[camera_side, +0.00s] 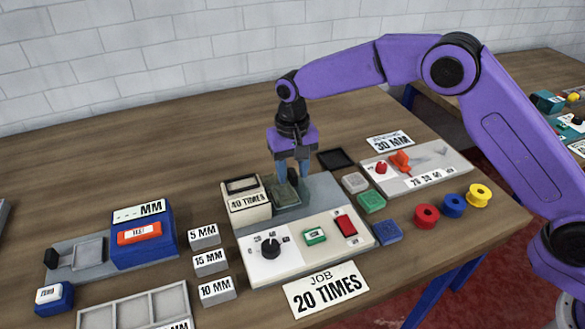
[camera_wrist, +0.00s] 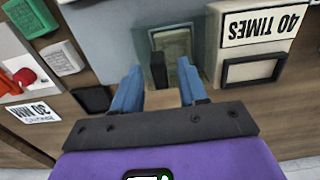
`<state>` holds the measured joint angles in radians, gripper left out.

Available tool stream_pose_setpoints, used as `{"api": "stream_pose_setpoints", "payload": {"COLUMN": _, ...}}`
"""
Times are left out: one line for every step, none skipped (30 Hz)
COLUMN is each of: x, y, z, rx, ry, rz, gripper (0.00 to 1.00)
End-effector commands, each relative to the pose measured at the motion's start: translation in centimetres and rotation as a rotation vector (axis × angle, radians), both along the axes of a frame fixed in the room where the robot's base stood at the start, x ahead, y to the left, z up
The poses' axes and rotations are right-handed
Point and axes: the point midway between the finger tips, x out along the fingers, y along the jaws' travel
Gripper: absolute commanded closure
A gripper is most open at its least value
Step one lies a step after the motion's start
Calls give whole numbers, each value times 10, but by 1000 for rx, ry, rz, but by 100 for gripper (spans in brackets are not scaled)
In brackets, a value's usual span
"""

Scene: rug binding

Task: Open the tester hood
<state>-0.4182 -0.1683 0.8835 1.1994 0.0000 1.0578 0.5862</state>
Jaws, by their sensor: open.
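The tester (camera_side: 318,262) is a pale grey machine with a dial, a green button and a red switch on its front panel. Its hood (camera_side: 288,194) appears as a small dark, greenish see-through cover behind the panel, beside the 40 TIMES block (camera_side: 246,205). My gripper (camera_side: 292,172) points down over the hood with its blue fingers apart. In the wrist view the hood's dark green edge (camera_wrist: 158,72) shows between the open fingertips (camera_wrist: 160,80), over a pale pad. I cannot tell whether the fingers touch the hood, or how far it is tilted.
A JOB 20 TIMES card (camera_side: 327,290) lies in front. Small blocks in white, green and blue (camera_side: 387,232) stand close to the right, with several spools (camera_side: 426,216) beyond. A blue MM gauge (camera_side: 143,238) and marked blocks (camera_side: 210,262) stand left. The wood behind is clear.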

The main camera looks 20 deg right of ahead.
Motion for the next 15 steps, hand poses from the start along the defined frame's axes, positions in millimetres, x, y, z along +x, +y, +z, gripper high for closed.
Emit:
{"api": "stream_pose_setpoints", "payload": {"x": 0, "y": 0, "z": -1, "rx": 0, "ry": 0, "rz": 0, "gripper": 57}}
{"api": "stream_pose_setpoints", "payload": {"x": 0, "y": 0, "z": -1, "rx": 0, "ry": 0, "rz": 0, "gripper": 57}}
{"api": "stream_pose_setpoints", "payload": {"x": 0, "y": 0, "z": -2, "rx": 0, "ry": 0, "rz": 0, "gripper": 57}}
{"api": "stream_pose_setpoints", "payload": {"x": 0, "y": 0, "z": -2, "rx": 0, "ry": 0, "rz": 0, "gripper": 57}}
{"api": "stream_pose_setpoints", "payload": {"x": 0, "y": 0, "z": -2, "rx": 0, "ry": 0, "rz": 0, "gripper": 57}}
{"api": "stream_pose_setpoints", "payload": {"x": 0, "y": 0, "z": -1, "rx": 0, "ry": 0, "rz": 0, "gripper": 57}}
{"api": "stream_pose_setpoints", "payload": {"x": 0, "y": 0, "z": -1, "rx": 0, "ry": 0, "rz": 0, "gripper": 57}}
{"api": "stream_pose_setpoints", "payload": {"x": 0, "y": 0, "z": -1, "rx": 0, "ry": 0, "rz": 0, "gripper": 57}}
{"api": "stream_pose_setpoints", "payload": {"x": 0, "y": 0, "z": -1, "rx": 0, "ry": 0, "rz": 0, "gripper": 67}}
{"api": "stream_pose_setpoints", "payload": {"x": 0, "y": 0, "z": -1, "rx": 0, "ry": 1, "rz": 0, "gripper": 77}}
{"api": "stream_pose_setpoints", "payload": {"x": 0, "y": 0, "z": -1, "rx": 0, "ry": 1, "rz": 0, "gripper": 87}}
{"api": "stream_pose_setpoints", "payload": {"x": 0, "y": 0, "z": -1, "rx": 0, "ry": 1, "rz": 0, "gripper": 100}}
{"api": "stream_pose_setpoints", "payload": {"x": 0, "y": 0, "z": -1, "rx": 0, "ry": 1, "rz": 0, "gripper": 100}}
{"api": "stream_pose_setpoints", "payload": {"x": 0, "y": 0, "z": -1, "rx": 0, "ry": 1, "rz": 0, "gripper": 100}}
{"api": "stream_pose_setpoints", "payload": {"x": 0, "y": 0, "z": -1, "rx": 0, "ry": 1, "rz": 0, "gripper": 100}}
